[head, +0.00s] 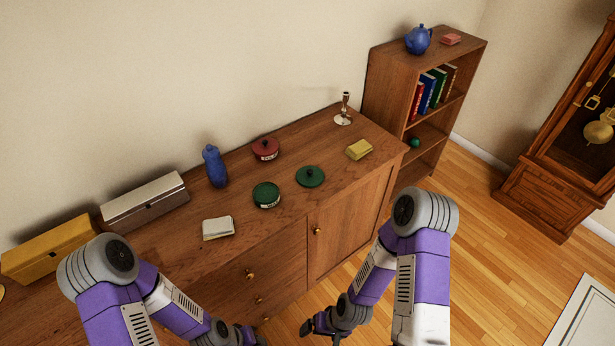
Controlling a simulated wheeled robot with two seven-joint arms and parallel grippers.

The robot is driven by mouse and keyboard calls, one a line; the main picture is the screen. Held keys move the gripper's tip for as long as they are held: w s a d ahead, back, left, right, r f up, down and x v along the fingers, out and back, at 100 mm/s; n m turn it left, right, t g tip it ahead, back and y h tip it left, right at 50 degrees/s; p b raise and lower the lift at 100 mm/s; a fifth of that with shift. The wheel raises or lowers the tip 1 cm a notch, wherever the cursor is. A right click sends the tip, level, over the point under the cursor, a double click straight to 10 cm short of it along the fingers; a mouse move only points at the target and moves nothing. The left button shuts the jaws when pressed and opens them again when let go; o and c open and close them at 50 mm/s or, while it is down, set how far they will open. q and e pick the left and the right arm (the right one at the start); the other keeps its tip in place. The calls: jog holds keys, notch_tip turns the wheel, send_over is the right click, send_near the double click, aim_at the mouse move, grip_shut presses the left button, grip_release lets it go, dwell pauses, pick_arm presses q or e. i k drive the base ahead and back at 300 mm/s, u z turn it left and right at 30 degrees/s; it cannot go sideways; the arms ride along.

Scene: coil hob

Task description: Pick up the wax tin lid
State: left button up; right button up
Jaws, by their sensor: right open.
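A round dark green lid (310,177) with a dark knob lies flat on the sideboard top, apart from a round green tin (266,195) to its left. The green tin has a pale label and no knob on top. A red tin (265,149) with a knobbed lid on it stands behind them. The labels are too small to read, so I cannot tell which tin is the wax. My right gripper (312,328) is open, low in front of the sideboard, well away from the lid. My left gripper (255,340) is partly cut off at the bottom edge; its jaws are unclear.
The sideboard (275,226) also holds a blue bottle (214,166), folded cloth (218,228), yellow block (359,149), candlestick (343,110), grey box (146,203) and yellow box (50,248). A bookshelf (382,76) adjoins at the right. The top around the green lid is mostly clear.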

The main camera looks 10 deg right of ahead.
aim_at(309, 176)
jog(key=z, duration=1.85)
jog(key=i, duration=1.3)
jog(key=u, duration=1.65)
